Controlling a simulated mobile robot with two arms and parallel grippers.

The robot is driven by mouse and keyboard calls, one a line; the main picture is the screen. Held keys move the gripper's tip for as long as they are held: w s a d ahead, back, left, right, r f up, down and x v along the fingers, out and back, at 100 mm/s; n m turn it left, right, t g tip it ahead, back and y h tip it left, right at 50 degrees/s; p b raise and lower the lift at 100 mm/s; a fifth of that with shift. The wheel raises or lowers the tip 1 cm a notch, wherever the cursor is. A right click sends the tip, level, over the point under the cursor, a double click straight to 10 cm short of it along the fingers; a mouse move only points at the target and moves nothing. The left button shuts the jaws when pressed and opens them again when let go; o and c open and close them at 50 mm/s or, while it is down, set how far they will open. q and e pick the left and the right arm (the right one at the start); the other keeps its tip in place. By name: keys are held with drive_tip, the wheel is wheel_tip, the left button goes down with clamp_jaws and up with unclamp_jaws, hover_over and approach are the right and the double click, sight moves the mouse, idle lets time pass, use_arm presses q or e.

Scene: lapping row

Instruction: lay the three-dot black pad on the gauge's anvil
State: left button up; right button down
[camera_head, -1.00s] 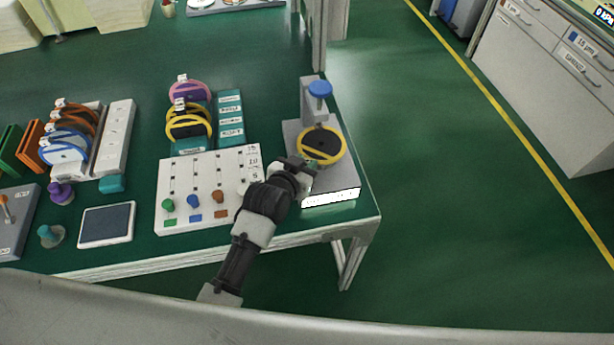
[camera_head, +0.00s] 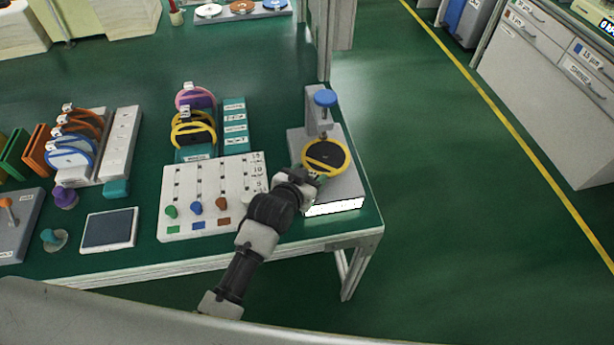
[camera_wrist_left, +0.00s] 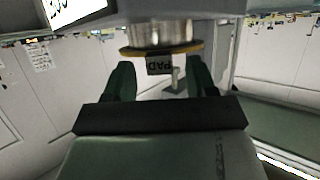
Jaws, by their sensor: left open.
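A black pad with a yellow rim (camera_head: 325,157) lies flat on the gauge (camera_head: 353,186), below its blue knob (camera_head: 325,97). My left gripper (camera_head: 314,178) is at the pad's near edge. Its fingers (camera_wrist_left: 160,80) are spread on either side of the tag, with gaps to it. The pad's dots are not readable. My right gripper is not in view.
A white board with coloured pegs (camera_head: 213,200) lies left of my left arm. A dark square plate (camera_head: 109,229) lies further left. The table's right edge is close to the gauge.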

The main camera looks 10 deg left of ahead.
use_arm(q)
drive_tip(key=v, duration=1.1)
